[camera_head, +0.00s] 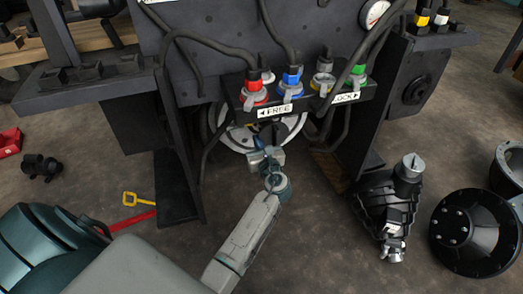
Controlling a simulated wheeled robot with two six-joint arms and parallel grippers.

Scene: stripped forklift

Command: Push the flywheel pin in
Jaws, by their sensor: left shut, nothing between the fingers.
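My left gripper (262,157) is shut and empty, in the middle of the view at the end of my grey arm. It is in front of a pale round wheel (291,128), seemingly the flywheel, set low in the dark forklift frame. The gripper and the panel above cover much of the wheel. I cannot make out the flywheel pin, nor whether the fingertips touch anything. A panel above the wheel carries a FREE label (275,112) with a left arrow and a LOCK label (346,97) with a right arrow. My right gripper is not in view.
Red, blue and green connectors (254,92) with black hoses sit above the wheel. Dark frame uprights stand on both sides. A black ribbed part (378,205) and a black round housing (475,232) lie right. A red bar with a yellow handle (130,199) lies left.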

